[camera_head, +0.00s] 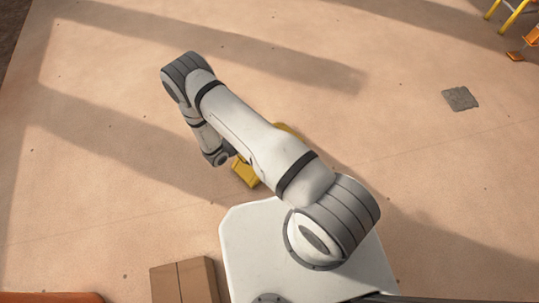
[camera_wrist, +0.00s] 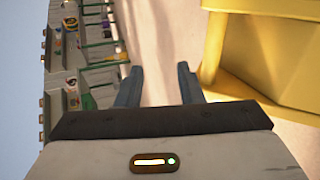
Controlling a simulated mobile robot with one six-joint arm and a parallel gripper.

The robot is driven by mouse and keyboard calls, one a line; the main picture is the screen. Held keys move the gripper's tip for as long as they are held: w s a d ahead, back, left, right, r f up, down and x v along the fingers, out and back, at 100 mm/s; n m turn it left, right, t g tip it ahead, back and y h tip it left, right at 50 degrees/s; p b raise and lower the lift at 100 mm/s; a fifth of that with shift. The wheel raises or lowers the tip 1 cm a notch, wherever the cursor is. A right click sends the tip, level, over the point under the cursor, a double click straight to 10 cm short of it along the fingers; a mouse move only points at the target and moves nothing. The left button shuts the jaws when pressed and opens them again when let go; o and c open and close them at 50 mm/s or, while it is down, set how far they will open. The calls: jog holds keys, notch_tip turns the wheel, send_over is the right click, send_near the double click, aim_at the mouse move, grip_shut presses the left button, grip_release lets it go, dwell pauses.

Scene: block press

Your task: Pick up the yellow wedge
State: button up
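A yellow object, likely the yellow wedge (camera_head: 245,173), lies on the floor in the head view, mostly hidden under my arm. More yellow shows on the arm's other side; I cannot tell if it is the same piece. In the wrist view a large yellow body (camera_wrist: 275,55) fills the upper right, cut off by the frame edge, with a yellow base beneath it. My gripper (camera_wrist: 159,78) is open, with a clear gap between its two fingers and nothing in it. The yellow body is to the right of the fingers, not between them.
A brown box (camera_head: 185,281) stands at the bottom left, beside my white base. A grey square plate (camera_head: 460,98) lies on the floor at right. Yellow-legged furniture (camera_head: 512,15) is at the top right. The sandy floor (camera_head: 100,110) at left is open.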

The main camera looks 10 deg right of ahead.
jog(key=shift+n+t+y, duration=0.4)
jog(key=shift+n+t, duration=0.2)
jog(key=shift+t, duration=0.1)
jog(key=f, duration=0.2)
jog(key=s+f+b, duration=0.1)
jog(key=f, duration=0.4)
jog(key=shift+s+a+f, duration=0.25)
jog(key=shift+a+f, duration=0.05)
jog(key=shift+a, duration=0.05)
jog(key=shift+w+d+f+b, duration=0.1)
jog(key=shift+d+f+b, duration=0.15)
jog(key=shift+b, duration=0.05)
jog(key=b+x, duration=0.1)
jog(key=x, duration=0.2)
jog(key=b+x, duration=0.2)
jog(key=x, duration=0.2)
jog(key=shift+d+r, duration=0.15)
jog(key=shift+r, duration=0.1)
grip_shut()
jog(key=shift+r, duration=0.1)
